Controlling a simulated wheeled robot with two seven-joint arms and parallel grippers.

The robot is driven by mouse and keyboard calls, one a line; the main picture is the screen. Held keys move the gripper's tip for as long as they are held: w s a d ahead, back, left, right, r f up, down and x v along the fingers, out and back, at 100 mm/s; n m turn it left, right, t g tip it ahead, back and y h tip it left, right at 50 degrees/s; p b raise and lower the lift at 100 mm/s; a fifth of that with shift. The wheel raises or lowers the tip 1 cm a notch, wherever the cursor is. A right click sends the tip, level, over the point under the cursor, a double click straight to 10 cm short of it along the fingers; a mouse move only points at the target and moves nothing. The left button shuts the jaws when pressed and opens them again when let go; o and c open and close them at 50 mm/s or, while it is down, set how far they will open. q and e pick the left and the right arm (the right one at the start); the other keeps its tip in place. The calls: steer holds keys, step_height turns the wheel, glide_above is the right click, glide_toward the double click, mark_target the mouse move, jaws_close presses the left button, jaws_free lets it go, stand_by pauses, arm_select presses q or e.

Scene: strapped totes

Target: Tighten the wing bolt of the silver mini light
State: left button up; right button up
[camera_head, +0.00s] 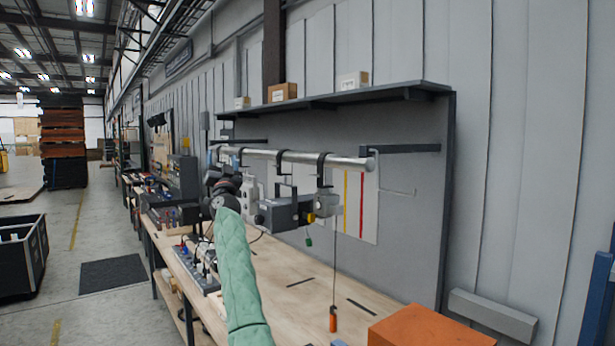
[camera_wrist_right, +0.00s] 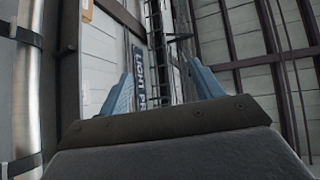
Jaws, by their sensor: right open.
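A silver pipe (camera_head: 300,158) runs along the wall with several fixtures clamped to it. A small light-grey unit (camera_head: 249,190) hangs near my right gripper, and another grey one (camera_head: 325,204) hangs farther right. I cannot tell which is the silver mini light, and its wing bolt is too small to make out. My right gripper (camera_head: 212,158) is at the pipe's left part, partly hidden by my wrist. In the right wrist view its two blue fingers (camera_wrist_right: 160,85) are open with nothing between them; the pipe (camera_wrist_right: 27,90) passes to their left. My left gripper is out of view.
A dark grey box fixture (camera_head: 283,213) hangs between the grey units. A cable with an orange end (camera_head: 333,318) hangs down over the wooden bench (camera_head: 300,265). An orange box (camera_head: 425,328) stands at the front right. A shelf (camera_head: 340,98) juts out above the pipe.

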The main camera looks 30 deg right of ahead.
mark_target(311, 175)
steer(key=s+d+r+m+g+h, duration=0.3)
steer(key=d+m+g+h, duration=0.3)
steer(key=m+g+h, duration=0.15)
steer(key=s+d+r+m+g+h, duration=0.2)
steer(key=s+d+m+g+h, duration=0.1)
steer(key=d+m+g+h, duration=0.4)
steer(key=s+d+f+n+g+y, duration=0.1)
steer(key=s+d+f+n+g, duration=0.15)
steer(key=f+g, duration=0.3)
steer(key=s+d+f+n+g+y, duration=0.2)
steer(key=d+f+g, duration=0.1)
steer(key=f+g, duration=0.25)
steer(key=shift+t, duration=0.45)
steer(key=d+p, duration=0.2)
steer(key=d, duration=0.1)
steer(key=d+p, duration=0.2)
steer(key=d, duration=0.1)
steer(key=shift+w+d, duration=0.2)
steer(key=shift+d, duration=0.2)
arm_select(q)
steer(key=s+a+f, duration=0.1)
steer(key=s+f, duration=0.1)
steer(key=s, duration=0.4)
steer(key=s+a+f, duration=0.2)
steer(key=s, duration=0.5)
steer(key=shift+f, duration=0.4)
arm_select(e)
steer(key=shift+d, duration=0.45)
